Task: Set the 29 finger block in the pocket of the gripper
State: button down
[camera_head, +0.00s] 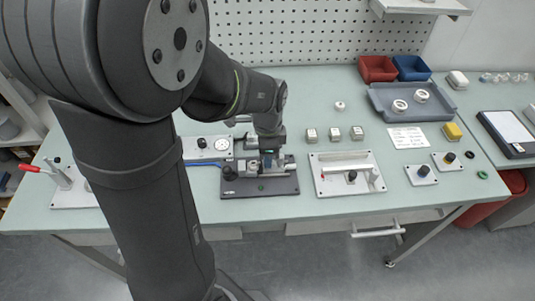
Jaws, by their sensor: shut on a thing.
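My gripper (268,161) points down over a dark fixture plate (280,187) that carries a grey metal device, left of the table's middle. It is shut on a small block, which I take to be the finger block; the wrist and jaws hide most of it. I cannot tell whether the block touches the device or sits in its pocket. Three small pale blocks stand in a row to the right: the left block (311,135), the middle block (334,134) and the right block (357,133). Their markings are too small to read.
A white plate with a bar and black knob (346,188) lies right of the fixture. A plate with a round gauge (207,149) lies left. A grey tray (384,113) with white rings, red bin (377,69) and blue bin (411,68) are at back right.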

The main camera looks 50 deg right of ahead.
jog(key=shift+f, duration=0.75)
dwell(0.4)
jog(key=c, duration=1.2)
grip_release()
notch_tip(320, 180, up, 17)
jog(key=shift+r, duration=0.2)
